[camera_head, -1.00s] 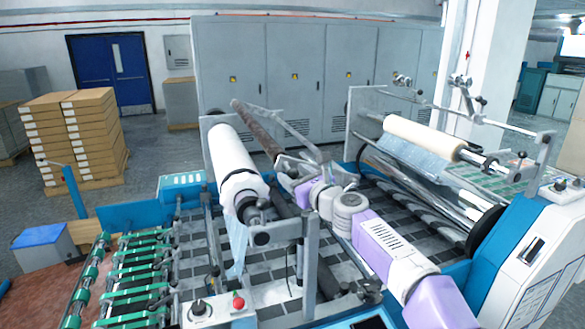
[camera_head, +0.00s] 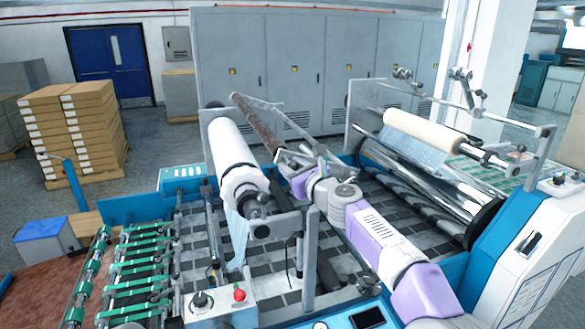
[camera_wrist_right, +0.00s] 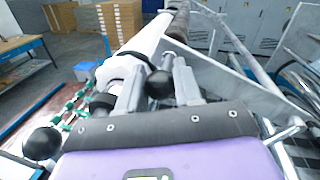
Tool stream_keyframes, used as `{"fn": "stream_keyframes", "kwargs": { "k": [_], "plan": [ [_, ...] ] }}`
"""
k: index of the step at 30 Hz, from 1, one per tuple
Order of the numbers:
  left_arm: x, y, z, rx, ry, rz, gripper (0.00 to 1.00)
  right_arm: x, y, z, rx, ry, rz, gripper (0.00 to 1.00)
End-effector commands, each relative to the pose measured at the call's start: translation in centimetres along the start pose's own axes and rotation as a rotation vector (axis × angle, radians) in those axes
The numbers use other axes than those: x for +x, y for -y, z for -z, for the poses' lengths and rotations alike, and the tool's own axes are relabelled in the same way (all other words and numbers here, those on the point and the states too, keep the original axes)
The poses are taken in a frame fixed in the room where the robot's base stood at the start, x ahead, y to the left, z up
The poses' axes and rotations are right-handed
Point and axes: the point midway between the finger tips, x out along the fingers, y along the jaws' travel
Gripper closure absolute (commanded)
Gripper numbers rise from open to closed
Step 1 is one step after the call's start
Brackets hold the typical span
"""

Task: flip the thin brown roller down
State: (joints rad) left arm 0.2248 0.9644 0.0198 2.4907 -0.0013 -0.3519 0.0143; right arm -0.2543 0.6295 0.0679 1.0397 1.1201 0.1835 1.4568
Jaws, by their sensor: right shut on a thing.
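The thin brown roller (camera_head: 258,124) sits raised at a slant beside the thick white roll (camera_head: 234,150), on its right. It also shows at the top of the right wrist view (camera_wrist_right: 178,24). My right gripper (camera_head: 287,157) is at the near end of the brown roller. In the right wrist view the gripper's fingers (camera_wrist_right: 160,88) stand on either side of a black ball knob (camera_wrist_right: 159,84) and are shut on it. The join between knob and roller is hidden. My left gripper is not in view.
A cream roll (camera_head: 422,131) lies on the machine's right side. A metal post (camera_head: 310,255) and a control box with a red button (camera_head: 239,294) stand in front. Metal bars and side plates crowd the gripper. Stacked boxes (camera_head: 70,125) stand far left.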

Motion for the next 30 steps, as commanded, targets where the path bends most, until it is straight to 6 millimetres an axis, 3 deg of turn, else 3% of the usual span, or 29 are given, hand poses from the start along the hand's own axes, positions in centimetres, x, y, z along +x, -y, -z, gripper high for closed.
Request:
{"fn": "stream_keyframes", "kwargs": {
  "k": [4, 11, 19, 20, 21, 24, 30],
  "plan": [
    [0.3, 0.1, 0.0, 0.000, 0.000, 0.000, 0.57, 0.0, -0.2, 0.4, -0.011, -0.003, -0.002, 1.00],
    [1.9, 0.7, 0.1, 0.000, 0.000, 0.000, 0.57, 0.2, -1.5, 2.9, -0.109, -0.023, -0.007, 1.00],
    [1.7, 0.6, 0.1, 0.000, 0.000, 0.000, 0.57, 0.2, -1.6, 2.7, -0.121, -0.024, -0.007, 1.00],
    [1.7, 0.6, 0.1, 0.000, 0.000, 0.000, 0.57, 0.2, -1.5, 2.6, -0.121, -0.024, -0.006, 0.64],
    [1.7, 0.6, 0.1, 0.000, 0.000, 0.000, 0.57, 0.2, -1.5, 2.6, -0.121, -0.023, -0.006, 0.58],
    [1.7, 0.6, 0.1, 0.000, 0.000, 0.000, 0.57, 0.2, -1.5, 2.6, -0.121, -0.023, -0.006, 0.44],
    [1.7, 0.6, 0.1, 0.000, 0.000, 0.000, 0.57, 0.2, -1.5, 2.6, -0.121, -0.023, -0.005, 0.44]
  ]
}}
